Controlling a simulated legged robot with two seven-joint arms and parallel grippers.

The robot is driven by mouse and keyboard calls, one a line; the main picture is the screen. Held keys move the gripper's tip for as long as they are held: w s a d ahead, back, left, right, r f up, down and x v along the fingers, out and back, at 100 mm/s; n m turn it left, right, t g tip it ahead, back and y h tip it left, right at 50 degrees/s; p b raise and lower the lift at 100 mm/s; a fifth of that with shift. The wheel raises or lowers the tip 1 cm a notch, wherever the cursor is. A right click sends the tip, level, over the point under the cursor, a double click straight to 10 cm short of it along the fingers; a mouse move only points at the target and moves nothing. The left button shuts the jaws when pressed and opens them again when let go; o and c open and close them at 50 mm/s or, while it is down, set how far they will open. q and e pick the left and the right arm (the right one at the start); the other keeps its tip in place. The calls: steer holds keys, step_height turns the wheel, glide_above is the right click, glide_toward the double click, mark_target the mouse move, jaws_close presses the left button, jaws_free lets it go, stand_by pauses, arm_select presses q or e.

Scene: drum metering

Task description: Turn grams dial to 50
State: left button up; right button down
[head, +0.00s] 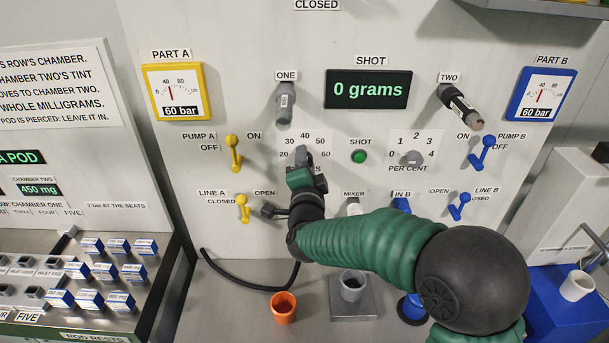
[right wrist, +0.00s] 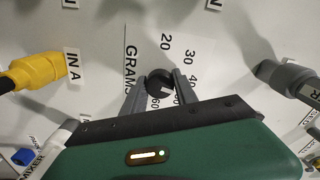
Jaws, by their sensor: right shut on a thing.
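The grams dial (head: 303,151) sits on the panel below the shot display, with 20, 30, 40, 50 and 60 printed around it. My right gripper (head: 303,163) reaches it from below and covers its lower part. In the right wrist view the dark round knob of the dial (right wrist: 158,81) is between the two grey fingers of my right gripper (right wrist: 161,88), which is shut on it. A small pale mark shows on the knob, but I cannot tell which number it points to. The shot display (head: 368,90) reads 0 grams. My left gripper is not in view.
The green shot button (head: 359,156) and the per cent dial (head: 411,157) are right of the grams dial. Yellow levers (head: 234,153) are left, blue levers (head: 482,153) right. An orange cup (head: 283,307) and a grey cup (head: 352,286) stand below my arm.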

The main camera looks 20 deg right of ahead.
steer(key=m+b, duration=0.2)
steer(key=b, duration=0.1)
steer(key=f+m+b, duration=0.1)
steer(key=m+b, duration=0.2)
steer(key=shift+r+m+b, duration=0.1)
steer(key=shift+m+b, duration=0.7)
steer(key=shift+b, duration=0.2)
